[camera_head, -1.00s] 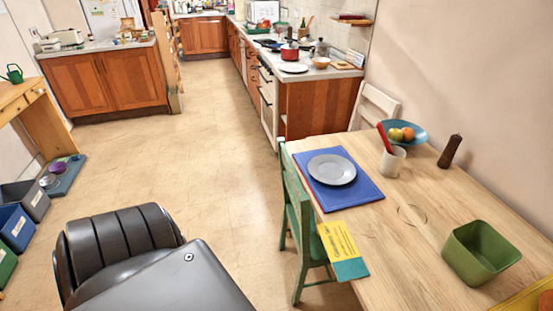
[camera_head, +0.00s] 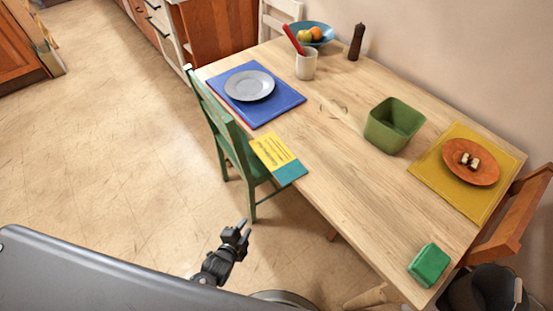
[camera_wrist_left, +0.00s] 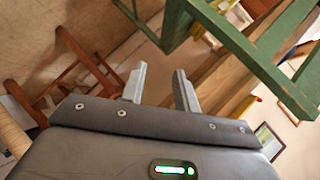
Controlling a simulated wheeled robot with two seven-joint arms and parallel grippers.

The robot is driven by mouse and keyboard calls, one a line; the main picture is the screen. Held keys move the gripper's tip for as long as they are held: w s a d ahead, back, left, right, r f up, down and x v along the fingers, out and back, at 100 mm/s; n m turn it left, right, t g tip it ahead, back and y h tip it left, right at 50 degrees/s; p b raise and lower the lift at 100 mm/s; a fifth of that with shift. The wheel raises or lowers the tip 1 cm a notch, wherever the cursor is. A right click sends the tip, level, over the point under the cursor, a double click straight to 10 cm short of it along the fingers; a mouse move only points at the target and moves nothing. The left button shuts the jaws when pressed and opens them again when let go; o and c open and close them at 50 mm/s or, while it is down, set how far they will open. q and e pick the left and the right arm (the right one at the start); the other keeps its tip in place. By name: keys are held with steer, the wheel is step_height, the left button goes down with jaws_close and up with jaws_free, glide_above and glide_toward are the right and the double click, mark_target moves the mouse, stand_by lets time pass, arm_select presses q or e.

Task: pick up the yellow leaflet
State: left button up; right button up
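The yellow leaflet (camera_head: 271,150) has dark print and a teal band at its near end. It lies at the table's left edge, beside the green chair, and its left side seems to jut past the edge. My left gripper (camera_head: 240,232) is low and nearer to me than the leaflet, out over the floor and apart from it. In the left wrist view its two fingers (camera_wrist_left: 159,84) are spread with nothing between them. The leaflet cannot be made out there. My right gripper is not in view.
The green chair (camera_head: 231,136) stands against the wooden table (camera_head: 335,170); its green bars also cross the left wrist view (camera_wrist_left: 237,47). A blue placemat (camera_head: 275,105) with a grey plate (camera_head: 249,85) lies beyond the leaflet. A green bin (camera_head: 393,126) stands to the right.

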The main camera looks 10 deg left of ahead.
mark_target(266, 163)
arm_select(q)
steer(key=w+d+r+m+t, duration=0.1)
steer(key=w+r+m+t, duration=0.2)
steer(key=r, duration=0.6)
steer(key=w+d+r+m+t, duration=0.1)
steer(key=w+r+m+t, duration=0.15)
steer(key=r, duration=0.75)
steer(key=shift+n, duration=0.25)
steer(key=w, duration=0.3)
steer(key=w+d, duration=0.1)
steer(key=w, duration=0.3)
steer(key=w+d, duration=0.1)
steer(key=w, duration=0.3)
steer(key=shift+d+f+p, duration=0.15)
steer(key=shift+f+p, duration=0.05)
steer(key=shift+p, duration=0.15)
jaws_close()
